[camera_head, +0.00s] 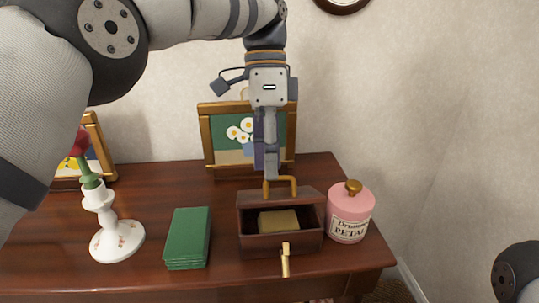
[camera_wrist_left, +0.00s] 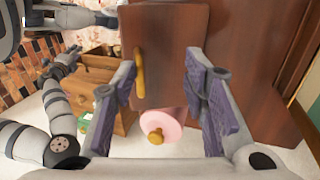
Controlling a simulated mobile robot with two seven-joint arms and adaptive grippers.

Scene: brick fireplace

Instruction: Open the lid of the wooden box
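The dark wooden box (camera_head: 256,247) stands near the table's front edge. Its lid (camera_head: 254,199) is raised at the back, so the interior shows, with a yellowish block (camera_head: 279,221) inside. A brass handle (camera_head: 283,180) is at the lid's top edge, and a brass piece (camera_head: 285,262) is on the box front. My left gripper (camera_head: 272,176) points down at the handle. In the left wrist view its fingers (camera_wrist_left: 160,100) are apart, with the handle (camera_wrist_left: 139,76) beside one finger and not gripped.
A pink lidded jar (camera_head: 350,215) stands close right of the box. Left are green books (camera_head: 188,237) and a white vase (camera_head: 113,233) with a red flower. A framed flower picture (camera_head: 220,129) stands behind. Some bare tabletop (camera_head: 165,190) shows between the vase and box.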

